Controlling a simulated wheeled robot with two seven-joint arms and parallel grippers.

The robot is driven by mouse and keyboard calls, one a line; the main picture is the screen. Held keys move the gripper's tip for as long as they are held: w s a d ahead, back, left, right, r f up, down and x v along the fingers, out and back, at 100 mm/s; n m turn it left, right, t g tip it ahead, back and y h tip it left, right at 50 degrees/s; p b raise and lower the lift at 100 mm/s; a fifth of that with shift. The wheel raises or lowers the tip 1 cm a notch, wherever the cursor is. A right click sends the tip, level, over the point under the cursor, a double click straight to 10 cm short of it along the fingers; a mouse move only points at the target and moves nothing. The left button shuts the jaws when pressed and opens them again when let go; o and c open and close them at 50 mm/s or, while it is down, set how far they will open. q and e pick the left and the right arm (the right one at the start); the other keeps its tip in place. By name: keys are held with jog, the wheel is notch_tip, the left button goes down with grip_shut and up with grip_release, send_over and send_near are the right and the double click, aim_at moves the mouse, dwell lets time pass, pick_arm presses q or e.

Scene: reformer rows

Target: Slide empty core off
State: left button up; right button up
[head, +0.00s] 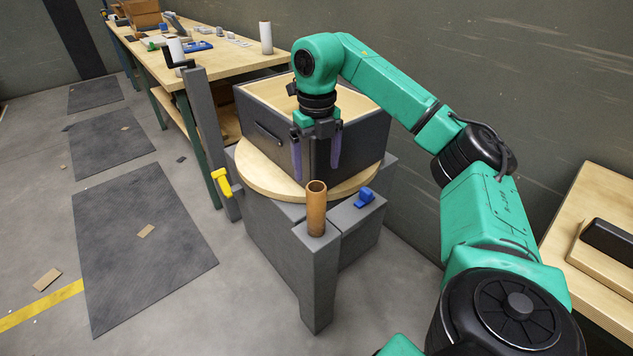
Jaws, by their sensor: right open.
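A brown cardboard core (317,208) stands upright on top of a grey post (318,270) in the middle of the head view. Its top end is open and dark inside; I cannot tell whether a peg runs up through it. My right gripper (317,160) points down above and behind the core in the picture, in front of a grey drawer box. Its two purple-faced fingers are spread apart with nothing between them. The gripper does not touch the core. My left gripper is out of view.
The grey box (357,143) rests on a round wooden turntable (262,178). A blue clip (365,197) and a yellow handle (221,183) are close by. A long workbench (160,62) with white rolls runs behind left. Floor mats (145,240) lie at left, with open floor around.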

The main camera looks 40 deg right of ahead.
aim_at(317, 182)
notch_tip(317, 182, down, 11)
jog(key=shift+f+b, duration=0.1)
jog(key=shift+b, duration=0.6)
grip_shut()
jog(key=shift+r+p, duration=0.6)
jog(key=shift+r, duration=0.1)
jog(key=shift+r+p, duration=0.7)
jog(key=shift+r, duration=0.05)
jog(key=shift+r+p, duration=1.45)
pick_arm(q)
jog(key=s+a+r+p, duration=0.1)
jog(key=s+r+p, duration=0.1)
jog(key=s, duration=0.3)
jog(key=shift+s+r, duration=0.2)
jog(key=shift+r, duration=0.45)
pick_arm(e)
notch_tip(317, 182, up, 2)
jog(key=shift+r, duration=0.2)
